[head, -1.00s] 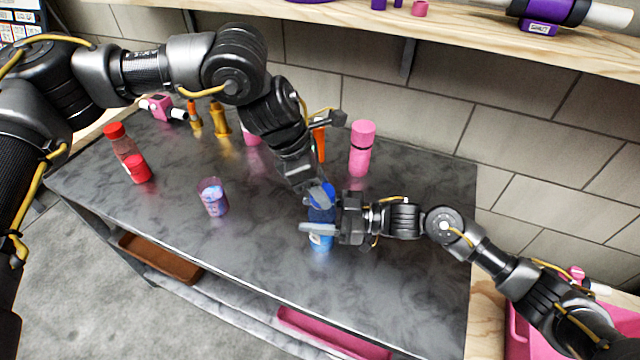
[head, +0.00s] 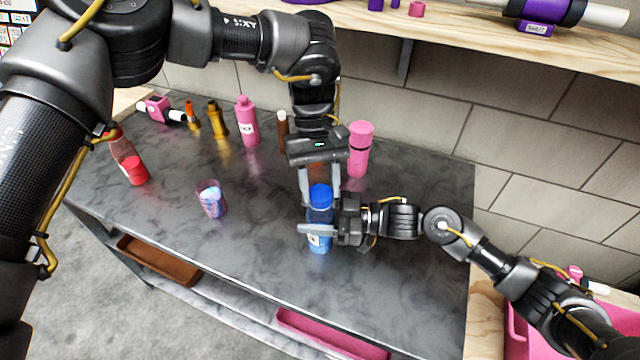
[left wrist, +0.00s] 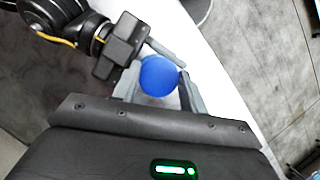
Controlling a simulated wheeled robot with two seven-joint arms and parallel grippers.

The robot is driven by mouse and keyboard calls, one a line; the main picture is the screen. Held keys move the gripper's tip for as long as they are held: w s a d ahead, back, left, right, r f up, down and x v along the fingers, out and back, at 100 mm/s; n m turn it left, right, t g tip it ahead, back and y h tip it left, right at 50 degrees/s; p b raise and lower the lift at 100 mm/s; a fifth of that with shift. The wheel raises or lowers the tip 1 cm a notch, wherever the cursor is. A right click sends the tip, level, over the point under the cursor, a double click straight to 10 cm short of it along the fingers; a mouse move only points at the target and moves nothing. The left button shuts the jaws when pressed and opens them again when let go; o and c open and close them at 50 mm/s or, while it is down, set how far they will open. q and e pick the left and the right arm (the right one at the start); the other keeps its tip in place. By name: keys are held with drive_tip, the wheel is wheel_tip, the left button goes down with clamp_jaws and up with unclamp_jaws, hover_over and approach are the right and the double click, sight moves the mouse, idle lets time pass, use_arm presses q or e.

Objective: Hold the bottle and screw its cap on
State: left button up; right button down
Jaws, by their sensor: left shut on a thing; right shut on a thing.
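A blue bottle (head: 319,240) stands upright near the front middle of the dark table. My right gripper (head: 320,229) comes in from the right and is shut around its body. The blue cap (head: 320,193) is at the bottle's top; I cannot tell how far it is seated. My left gripper (head: 320,186) points down from behind, its fingers shut on either side of the cap. In the left wrist view the round cap (left wrist: 159,76) sits between the left fingertips, hiding most of the bottle, with my right gripper (left wrist: 148,62) beside it.
A glass with blue contents (head: 212,199) and a red-filled bottle (head: 134,168) are at the left. The table front is clear.

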use_arm(q)
drive_tip(key=o, duration=1)
drive_tip(key=shift+c, duration=0.2)
drive_tip(key=shift+r, duration=2.25)
drive_tip(key=shift+d, duration=0.1)
drive_tip(key=shift+c, duration=0.5)
